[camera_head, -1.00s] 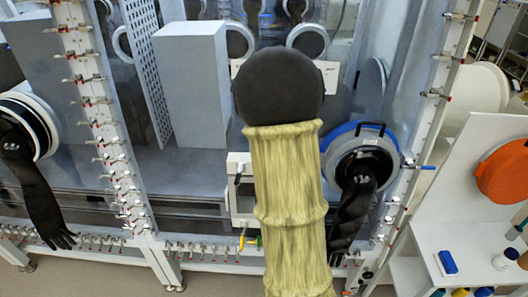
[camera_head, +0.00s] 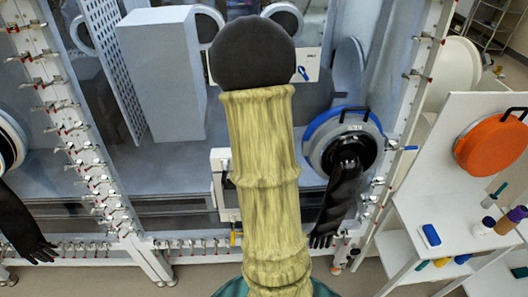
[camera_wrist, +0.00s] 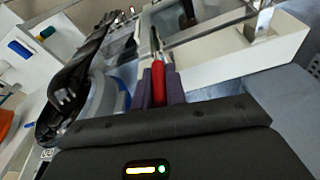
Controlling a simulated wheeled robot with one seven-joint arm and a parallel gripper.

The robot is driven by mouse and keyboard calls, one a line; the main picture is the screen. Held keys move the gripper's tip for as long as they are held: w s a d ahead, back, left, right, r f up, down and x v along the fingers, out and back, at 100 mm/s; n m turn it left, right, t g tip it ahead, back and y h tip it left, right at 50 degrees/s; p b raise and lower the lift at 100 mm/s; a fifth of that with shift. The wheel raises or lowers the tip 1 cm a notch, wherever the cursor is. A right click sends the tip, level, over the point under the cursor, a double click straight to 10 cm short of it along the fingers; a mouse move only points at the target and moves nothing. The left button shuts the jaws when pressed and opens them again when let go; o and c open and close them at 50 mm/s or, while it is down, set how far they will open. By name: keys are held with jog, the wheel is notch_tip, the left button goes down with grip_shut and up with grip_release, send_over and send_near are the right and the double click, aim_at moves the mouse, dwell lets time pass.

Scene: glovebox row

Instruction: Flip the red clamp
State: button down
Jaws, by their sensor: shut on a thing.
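In the wrist view the red clamp handle (camera_wrist: 158,88) stands between the two purple fingers of my gripper (camera_wrist: 160,76). The fingers are shut on it, one on each side. A thin metal part runs up beyond the red handle toward the white frame piece (camera_wrist: 215,58). In the head view my arm in its yellow sleeve hides the gripper and the held clamp. Other red-tipped clamps (camera_head: 78,130) line the left post, and several more sit on the right post (camera_head: 425,55).
Right of my arm is a blue-rimmed glove port (camera_head: 318,125) with a black glove (camera_head: 340,195) hanging from it. A white shelf (camera_head: 450,215) with an orange round cover (camera_head: 493,145) and small bottles stands farther right. A white box-shaped block (camera_head: 165,75) is behind the window.

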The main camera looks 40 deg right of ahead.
jog(key=shift+a+f, duration=0.1)
jog(key=shift+f, duration=0.05)
jog(key=c, duration=1.4)
grip_release()
jog(key=shift+w, duration=0.1)
jog(key=shift+c, duration=0.2)
jog(key=shift+r, duration=0.2)
notch_tip(320, 180, up, 17)
jog(key=s+a+b, duration=0.1)
jog(key=a+b, duration=0.1)
jog(key=b, duration=0.2)
jog(key=shift+s+a, duration=0.2)
jog(key=shift+s, duration=0.1)
jog(key=shift+f, duration=0.1)
